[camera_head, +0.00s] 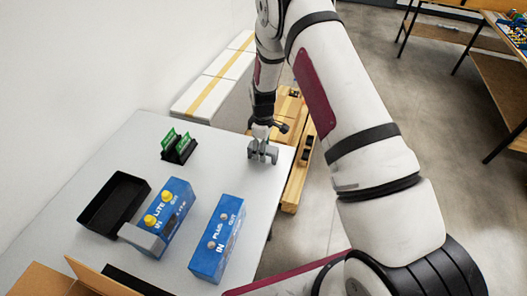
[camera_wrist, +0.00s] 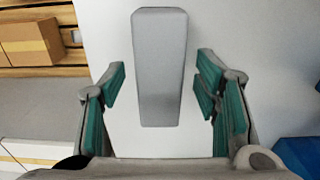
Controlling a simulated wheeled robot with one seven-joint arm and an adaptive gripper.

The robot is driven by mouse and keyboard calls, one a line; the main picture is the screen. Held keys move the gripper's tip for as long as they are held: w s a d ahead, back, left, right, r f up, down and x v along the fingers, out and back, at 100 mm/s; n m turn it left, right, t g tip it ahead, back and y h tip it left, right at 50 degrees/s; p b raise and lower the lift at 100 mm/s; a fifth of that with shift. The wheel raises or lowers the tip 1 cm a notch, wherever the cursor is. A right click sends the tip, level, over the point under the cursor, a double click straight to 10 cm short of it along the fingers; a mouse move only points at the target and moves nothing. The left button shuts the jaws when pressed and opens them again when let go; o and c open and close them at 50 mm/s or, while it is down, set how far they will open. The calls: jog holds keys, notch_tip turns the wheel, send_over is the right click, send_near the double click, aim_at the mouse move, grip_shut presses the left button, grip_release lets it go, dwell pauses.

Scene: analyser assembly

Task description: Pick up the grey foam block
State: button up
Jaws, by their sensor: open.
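The grey foam block (camera_wrist: 160,50) is a long, plain grey bar on the white table, upright in the wrist view. My gripper (camera_wrist: 161,88) is open, with one teal-padded finger on either side of the block. A clear gap shows between each finger and the block, so neither touches it. In the head view my gripper (camera_head: 263,152) is low over the far right end of the table (camera_head: 115,152). There the block is hard to tell from the grey fingers.
Two blue boxes, LITE (camera_head: 176,208) and PLUS (camera_head: 218,240), stand on the table. A grey piece (camera_head: 143,240) lies against the LITE box. A black tray (camera_head: 105,225) and a black holder with green boards (camera_head: 178,146) are at left. Wooden pallets (camera_head: 297,183) lie beyond the right edge.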

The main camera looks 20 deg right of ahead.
jog(key=c, duration=1)
jog(key=shift+c, duration=0.2)
jog(key=shift+r, duration=0.1)
